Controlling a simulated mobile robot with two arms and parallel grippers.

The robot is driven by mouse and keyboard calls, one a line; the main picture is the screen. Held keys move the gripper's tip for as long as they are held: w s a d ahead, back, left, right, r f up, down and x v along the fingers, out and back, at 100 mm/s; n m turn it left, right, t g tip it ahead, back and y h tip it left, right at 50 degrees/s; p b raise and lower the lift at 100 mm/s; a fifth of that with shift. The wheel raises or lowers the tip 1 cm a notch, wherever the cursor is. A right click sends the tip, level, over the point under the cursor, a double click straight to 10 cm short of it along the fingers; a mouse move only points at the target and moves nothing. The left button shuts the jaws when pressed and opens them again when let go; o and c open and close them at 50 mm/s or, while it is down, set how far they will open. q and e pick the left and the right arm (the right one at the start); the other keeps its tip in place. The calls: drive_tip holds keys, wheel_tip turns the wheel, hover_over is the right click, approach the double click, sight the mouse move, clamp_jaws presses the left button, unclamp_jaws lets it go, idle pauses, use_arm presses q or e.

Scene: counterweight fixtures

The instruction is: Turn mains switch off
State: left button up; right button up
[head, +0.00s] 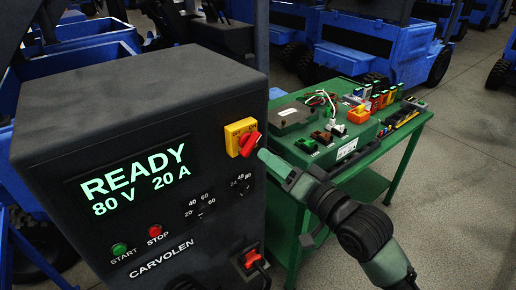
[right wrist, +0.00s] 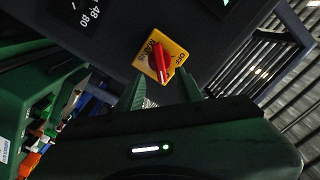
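The mains switch is a red rotary knob (head: 249,144) on a yellow square plate (head: 238,128), at the upper right of the dark charger cabinet's front. In the head view the knob's handle is tilted. The right wrist view shows the red knob (right wrist: 161,66) on its yellow plate (right wrist: 174,50), with lettering that seems to include OFF. My right gripper (head: 262,154) is just right of and below the knob. In the right wrist view its two fingers (right wrist: 163,80) are apart, with the knob ahead between them; contact is unclear. My left gripper is not in view.
The charger cabinet's display (head: 135,178) reads READY, 80 V 20 A. Green START (head: 119,249) and red STOP (head: 154,231) buttons sit below it. A red plug (head: 252,258) is low on the front. A green bench (head: 375,165) with parts stands close behind my right arm.

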sight(254, 146)
drive_tip(key=p+x, duration=0.1)
drive_tip(key=x, duration=0.5)
drive_tip(key=shift+w+a, duration=0.1)
drive_tip(key=shift+a, duration=0.05)
clamp_jaws()
